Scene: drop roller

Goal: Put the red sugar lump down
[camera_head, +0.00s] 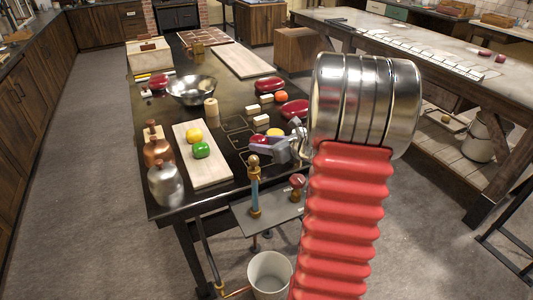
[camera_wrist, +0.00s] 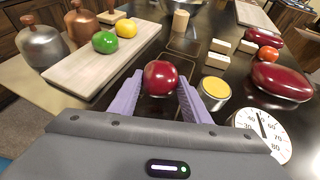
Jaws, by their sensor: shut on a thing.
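The red sugar lump (camera_wrist: 161,77) is round, dark red and glossy. In the wrist view it sits between the two purple fingers of my gripper (camera_wrist: 160,84), which is shut on it. In the head view the lump (camera_head: 260,139) shows small at my gripper (camera_head: 262,144), over the near right part of the black table (camera_head: 222,200). I cannot tell whether the lump touches the table top. Its underside is hidden.
A pale board (camera_wrist: 85,70) with a green ball (camera_wrist: 104,42) and a yellow ball (camera_wrist: 127,29) lies left. A yellow-topped tin (camera_wrist: 216,88), a dial (camera_wrist: 262,135) and large red oval things (camera_wrist: 281,82) stand right. Cream blocks (camera_wrist: 217,60) lie beyond. Bare table shows ahead.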

